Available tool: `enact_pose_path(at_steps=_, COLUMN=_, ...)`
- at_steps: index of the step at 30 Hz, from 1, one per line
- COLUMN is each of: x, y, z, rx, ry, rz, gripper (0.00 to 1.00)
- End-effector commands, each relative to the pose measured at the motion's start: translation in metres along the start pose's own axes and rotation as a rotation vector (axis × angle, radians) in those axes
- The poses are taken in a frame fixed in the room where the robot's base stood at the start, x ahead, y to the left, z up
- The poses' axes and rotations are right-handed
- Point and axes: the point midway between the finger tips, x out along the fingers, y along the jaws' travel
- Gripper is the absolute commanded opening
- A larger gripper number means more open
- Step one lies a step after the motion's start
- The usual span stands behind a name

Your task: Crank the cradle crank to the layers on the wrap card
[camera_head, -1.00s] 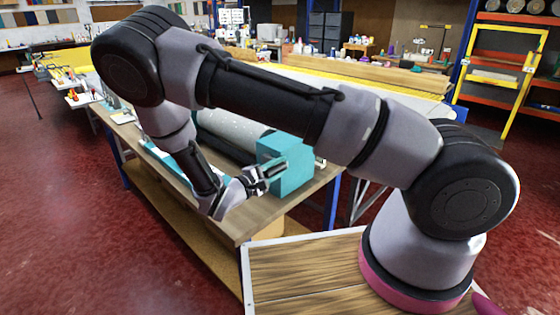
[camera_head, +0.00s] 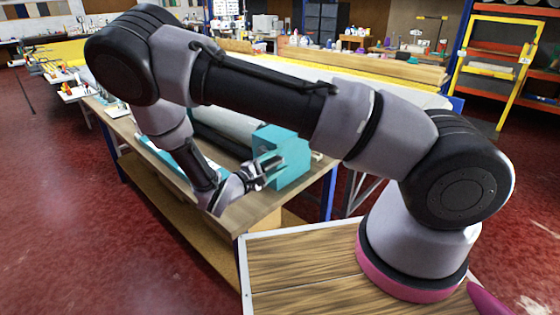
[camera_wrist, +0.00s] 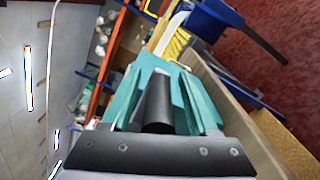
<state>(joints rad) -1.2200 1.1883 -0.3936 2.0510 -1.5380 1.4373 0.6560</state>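The teal cradle end block (camera_head: 288,158) stands at the near right end of the bench, with a pale roll (camera_head: 235,122) behind it, partly hidden by my arm. My gripper (camera_head: 265,171) is at the near side of the block. In the wrist view, a black cylindrical crank handle (camera_wrist: 158,103) lies between the two teal fingers of my gripper (camera_wrist: 160,110) and fills the gap. The teal block also shows behind the handle (camera_wrist: 148,62). The crank's arm is hidden. I cannot make out the wrap card.
The wooden bench (camera_head: 245,213) has a lower shelf (camera_head: 190,217). A wood-topped surface (camera_head: 290,270) is at the front, beneath my arm. A yellow frame and shelving (camera_head: 500,75) stand at the back right. Red floor (camera_head: 70,220) is clear at left.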

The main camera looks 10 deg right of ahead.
Motion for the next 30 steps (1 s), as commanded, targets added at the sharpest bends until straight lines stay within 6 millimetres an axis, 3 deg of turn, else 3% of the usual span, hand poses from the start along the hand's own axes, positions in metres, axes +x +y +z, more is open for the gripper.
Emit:
enact_pose_path(at_steps=8, x=-0.007, y=0.001, z=-0.001, rx=0.004, ry=0.004, rz=0.0, gripper=0.61)
enact_pose_path(at_steps=21, x=-0.082, y=0.0, z=-0.001, rx=0.004, ry=0.004, rz=-0.001, gripper=0.61)
enact_pose_path(at_steps=30, x=-0.098, y=0.0, z=0.0, rx=0.002, ry=0.001, rz=-0.001, gripper=0.61)
